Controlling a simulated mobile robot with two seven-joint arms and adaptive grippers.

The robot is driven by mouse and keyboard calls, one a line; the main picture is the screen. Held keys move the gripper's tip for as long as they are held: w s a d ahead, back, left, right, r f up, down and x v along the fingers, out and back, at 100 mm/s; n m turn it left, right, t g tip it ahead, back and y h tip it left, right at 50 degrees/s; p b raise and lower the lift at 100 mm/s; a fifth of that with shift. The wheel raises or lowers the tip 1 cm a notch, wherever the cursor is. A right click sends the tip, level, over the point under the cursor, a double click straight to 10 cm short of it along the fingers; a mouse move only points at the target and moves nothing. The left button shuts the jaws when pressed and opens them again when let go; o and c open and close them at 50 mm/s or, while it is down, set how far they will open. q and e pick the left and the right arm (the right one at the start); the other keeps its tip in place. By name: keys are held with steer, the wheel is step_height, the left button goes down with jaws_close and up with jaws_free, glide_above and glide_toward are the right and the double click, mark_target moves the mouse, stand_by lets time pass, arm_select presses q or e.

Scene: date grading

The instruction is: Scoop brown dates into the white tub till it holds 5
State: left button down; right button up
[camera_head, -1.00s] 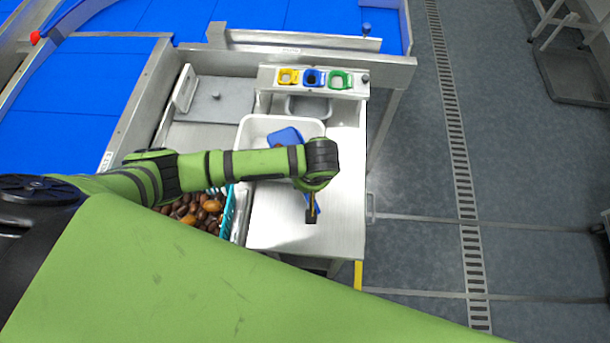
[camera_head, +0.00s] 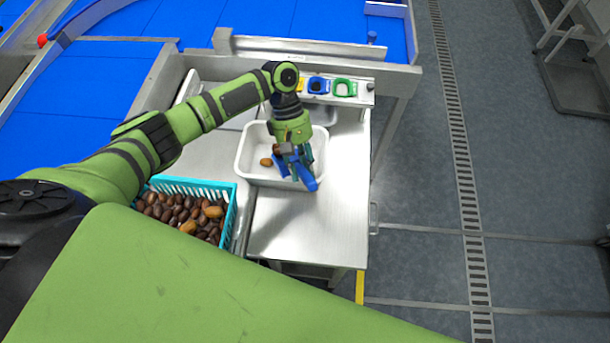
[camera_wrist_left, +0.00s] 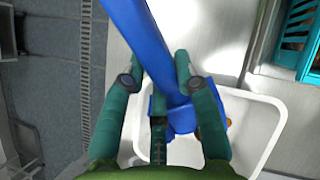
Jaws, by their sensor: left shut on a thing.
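The white tub (camera_head: 240,163) stands on the steel bench. One light brown date (camera_head: 266,162) lies in it near its left side; other contents are hidden by my arm and the scoop. My left gripper (camera_head: 296,160) is over the tub, shut on the blue scoop (camera_head: 308,182). The left wrist view shows the scoop (camera_wrist_left: 145,40) between the fingers, with its lower part over the white tub (camera_wrist_left: 262,125). A little brown shows beside the scoop there. The teal crate (camera_head: 229,205) holds many dark brown dates and a few lighter ones. My right gripper is out of view.
Coloured holders stand on a rail behind the tub, including a blue one (camera_head: 318,86) and a green one (camera_head: 345,88). The steel bench top (camera_head: 325,225) is clear in front of and right of the tub. Blue conveyor belts run at the left and back.

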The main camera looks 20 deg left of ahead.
arm_select(q)
steer(key=g+b, duration=0.1)
steer(key=w+a+r+h+b, duration=0.1)
steer(key=shift+w+a+r+g+h+b, duration=0.2)
steer(key=shift+w+g+h+b, duration=0.1)
steer(key=shift+g, duration=0.1)
steer(key=w+a+r+g+h+b, duration=0.1)
steer(key=b, duration=0.1)
steer(key=shift+r+b, duration=0.15)
steer(key=shift+b, duration=0.15)
steer(key=shift+w+a+r+g+h+b, duration=0.2)
steer(key=shift+r+g+h+b, duration=0.05)
steer(key=shift+g+h+b, duration=0.05)
steer(key=shift+r, duration=0.1)
steer(key=shift+g, duration=0.3)
steer(key=shift+w+a+r+h, duration=0.3)
steer(key=shift+a+r, duration=0.05)
steer(key=shift+r, duration=0.05)
